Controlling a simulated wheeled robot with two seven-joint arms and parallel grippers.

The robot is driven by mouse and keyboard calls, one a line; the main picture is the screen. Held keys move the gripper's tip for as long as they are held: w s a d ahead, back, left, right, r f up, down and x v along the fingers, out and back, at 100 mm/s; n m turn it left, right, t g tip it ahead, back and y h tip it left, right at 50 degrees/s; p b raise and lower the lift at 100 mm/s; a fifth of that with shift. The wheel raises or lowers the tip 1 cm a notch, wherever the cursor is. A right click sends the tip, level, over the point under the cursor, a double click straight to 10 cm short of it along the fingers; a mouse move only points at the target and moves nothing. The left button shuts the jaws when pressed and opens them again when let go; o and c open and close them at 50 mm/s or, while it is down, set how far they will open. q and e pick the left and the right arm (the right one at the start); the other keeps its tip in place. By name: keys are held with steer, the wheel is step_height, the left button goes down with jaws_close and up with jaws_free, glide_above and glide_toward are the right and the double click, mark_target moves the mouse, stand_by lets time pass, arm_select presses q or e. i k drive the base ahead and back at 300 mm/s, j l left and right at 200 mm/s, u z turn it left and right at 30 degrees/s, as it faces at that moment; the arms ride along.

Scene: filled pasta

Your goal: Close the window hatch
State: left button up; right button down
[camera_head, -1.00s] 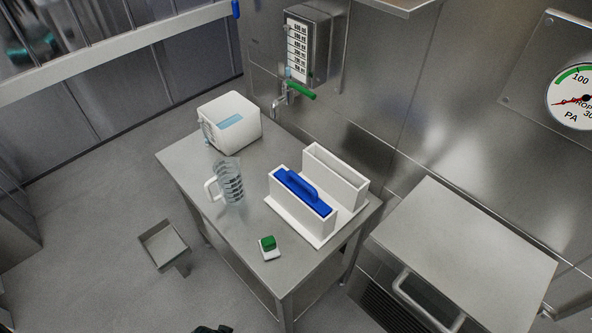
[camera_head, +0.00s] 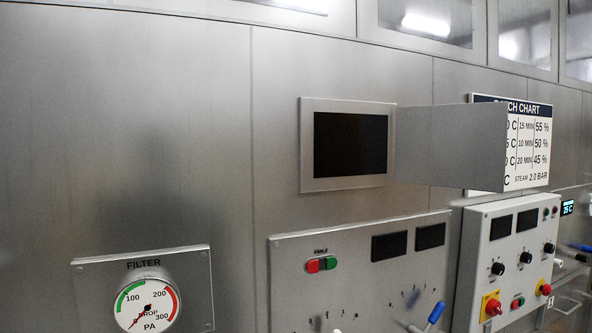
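The window hatch is a grey metal frame (camera_head: 308,150) around a dark rectangular opening (camera_head: 350,144) in the steel wall. Its flat metal door (camera_head: 450,146) is hinged on the right side of the frame and stands open, swung out from the wall. The door partly covers the chart behind it. Neither of my grippers shows in the head view.
Below the hatch is a control panel (camera_head: 290,270) with red and green buttons and a blue-handled lever (camera_head: 436,312). A second control box (camera_head: 480,235) with knobs stands at the right. A filter gauge (camera_head: 148,303) is at the lower left. A batch chart (camera_head: 530,130) hangs behind the door.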

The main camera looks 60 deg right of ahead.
mark_target(461, 146)
steer(key=k+l, duration=0.15)
steer(key=l, duration=0.3)
steer(key=k+l, duration=0.15)
steer(key=l, duration=0.35)
steer(key=k+l+z, duration=0.1)
steer(key=l, duration=0.35)
steer(key=k+l, duration=0.2)
steer(key=l, duration=0.25)
steer(key=k+l, duration=0.15)
steer(key=l, duration=0.35)
steer(key=k+l+z, duration=0.1)
steer(key=l, duration=0.35)
steer(key=k+l, duration=0.15)
steer(key=l, duration=0.35)
steer(key=k+l, duration=0.15)
steer(key=l, duration=0.35)
steer(key=k+j, duration=0.15)
steer(key=j, duration=0.25)
steer(key=z, duration=0.05)
